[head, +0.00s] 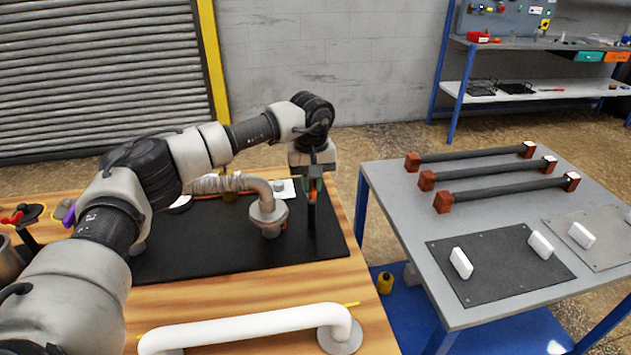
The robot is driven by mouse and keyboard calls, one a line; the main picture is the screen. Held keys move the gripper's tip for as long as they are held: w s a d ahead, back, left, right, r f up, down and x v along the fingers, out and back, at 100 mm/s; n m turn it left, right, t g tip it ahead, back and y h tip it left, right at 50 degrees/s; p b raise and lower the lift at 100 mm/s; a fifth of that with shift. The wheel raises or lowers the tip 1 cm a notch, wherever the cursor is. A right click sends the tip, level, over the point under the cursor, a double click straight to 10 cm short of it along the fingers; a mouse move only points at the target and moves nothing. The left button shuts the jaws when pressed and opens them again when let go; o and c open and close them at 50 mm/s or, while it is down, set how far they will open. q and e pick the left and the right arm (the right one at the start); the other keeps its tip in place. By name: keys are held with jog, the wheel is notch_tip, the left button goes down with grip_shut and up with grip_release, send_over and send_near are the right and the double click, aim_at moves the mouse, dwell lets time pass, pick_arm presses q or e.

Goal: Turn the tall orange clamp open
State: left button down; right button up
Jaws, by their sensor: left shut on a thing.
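My left gripper (312,188) points down over the right part of the black mat (215,247) on the wooden table. It is shut on the tall orange clamp (319,184), of which only a small orange part shows at the jaws. The arm and gripper hide most of the clamp, so I cannot tell how far it is turned. A metal pipe elbow with a flange (268,213) stands just left of the gripper, apart from it in the picture. My right gripper is not in view.
A white curved tube (245,327) lies at the table's front. A red-handled part (12,217) is at the far left. A grey table (400,192) on the right, across a gap, holds several dark bars with red-brown ends and flat plates with white handles.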

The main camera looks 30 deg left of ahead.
aim_at(312, 184)
pick_arm(q)
jog(key=shift+r, duration=0.15)
jog(key=c, duration=1.1)
grip_release()
jog(key=shift+c, duration=0.2)
notch_tip(312, 184, up, 11)
jog(key=shift+b, duration=0.3)
